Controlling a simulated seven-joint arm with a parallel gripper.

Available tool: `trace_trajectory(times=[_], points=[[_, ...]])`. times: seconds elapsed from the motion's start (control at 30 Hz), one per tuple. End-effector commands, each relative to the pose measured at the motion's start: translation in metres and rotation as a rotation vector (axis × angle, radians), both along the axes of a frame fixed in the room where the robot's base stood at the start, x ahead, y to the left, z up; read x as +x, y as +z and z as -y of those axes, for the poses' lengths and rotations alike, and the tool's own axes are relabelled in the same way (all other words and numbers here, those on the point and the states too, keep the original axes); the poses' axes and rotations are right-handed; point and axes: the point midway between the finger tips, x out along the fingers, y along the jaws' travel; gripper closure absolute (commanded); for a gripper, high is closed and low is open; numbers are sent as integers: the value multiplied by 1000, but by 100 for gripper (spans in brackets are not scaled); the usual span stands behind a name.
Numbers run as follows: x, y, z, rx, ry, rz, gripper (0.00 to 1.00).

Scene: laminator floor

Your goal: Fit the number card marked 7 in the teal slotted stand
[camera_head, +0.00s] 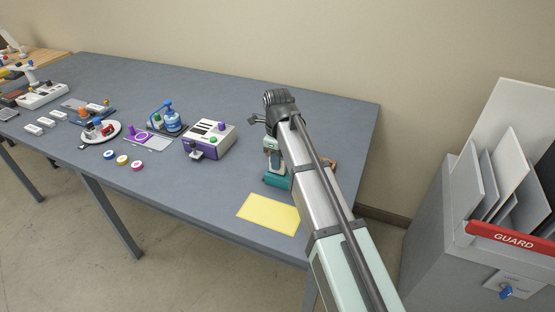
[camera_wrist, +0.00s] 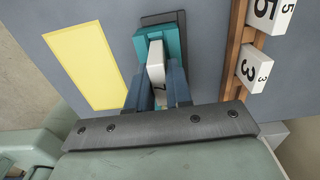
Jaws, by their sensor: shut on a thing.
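The white number card marked 7 (camera_wrist: 156,62) is between the two dark fingers of my gripper (camera_wrist: 158,80) in the wrist view. My gripper is shut on it. The teal slotted stand (camera_wrist: 175,42) is right at the card's far end, and the card overlaps it in the picture. I cannot tell whether the card sits in the slot or only above it. In the head view the teal stand (camera_head: 274,181) shows beside my arm, below my gripper (camera_head: 271,160). My arm hides part of the stand, and the card is not clear there.
A wooden rack (camera_wrist: 237,50) holds cards marked 5 (camera_wrist: 268,12) and 3 (camera_wrist: 258,70), close right of the stand in the wrist view. A yellow sheet (camera_head: 268,213) lies flat near the table's front edge. A purple-and-white device (camera_head: 208,139) stands further left.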

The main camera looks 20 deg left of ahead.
Motion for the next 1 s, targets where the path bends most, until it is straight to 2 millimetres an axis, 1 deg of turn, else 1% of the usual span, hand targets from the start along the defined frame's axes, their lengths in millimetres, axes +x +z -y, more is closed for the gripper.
trace_trajectory(times=[0.6,1.0], points=[[0,-6,0,0,0,0,100],[0,-6,0,0,0,0,100]])
